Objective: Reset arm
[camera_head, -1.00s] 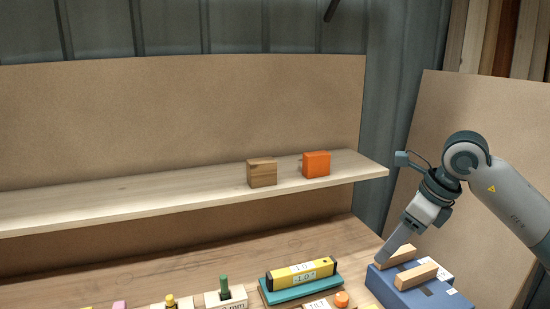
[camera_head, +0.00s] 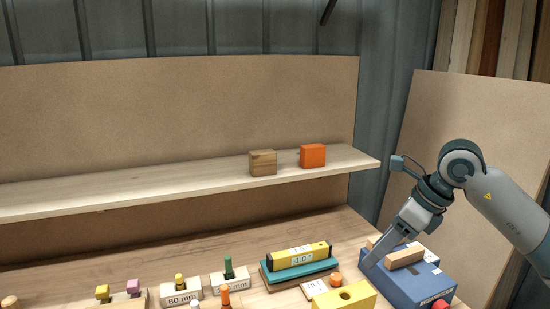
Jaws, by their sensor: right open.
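My right gripper (camera_head: 372,262) reaches in from the right, pointing down and left at the blue box (camera_head: 415,285). Its fingers are at the box's left side, beside a wooden block (camera_head: 374,243) that they partly hide. The jaws are open; I cannot tell whether they touch the box or that block. A second wooden block (camera_head: 405,257) lies on top of the box, to the right of the fingers. My left gripper is not in view.
A shelf (camera_head: 100,198) above the bench holds a brown wooden block (camera_head: 263,163) and an orange block (camera_head: 312,156). On the bench are a yellow level on a teal base (camera_head: 300,268), a yellow block with a hole (camera_head: 345,298), and labelled blocks with pegs (camera_head: 181,292).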

